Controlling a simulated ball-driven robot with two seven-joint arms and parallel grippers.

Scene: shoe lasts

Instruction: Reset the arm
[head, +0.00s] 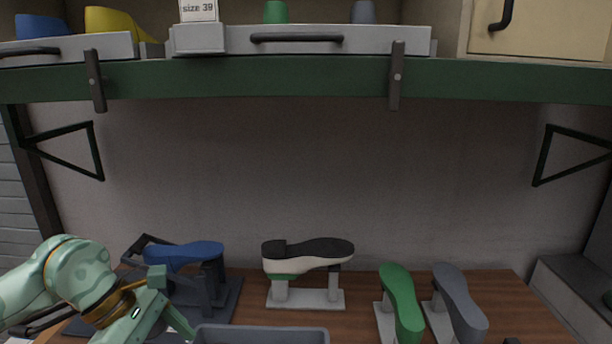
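My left arm comes in at the lower left, and its gripper (166,304) is at the bottom edge, in front of a dark stand. Part of it is cut off, and its opening is unclear. A blue last (184,254) rests sole up on the dark stand (222,302), just behind the gripper. A last with a black sole and white side (308,262) sits on a pale stand. A green last (400,300) and a grey last (460,300) lean on stands to the right. My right gripper is not in view.
A grey bin (262,336) stands at the front edge. A green shelf (250,78) crosses above, with trays, a size 39 card (198,10) and a cabinet door (540,30). The brown tabletop (362,308) has free room between the pale stand and the green last.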

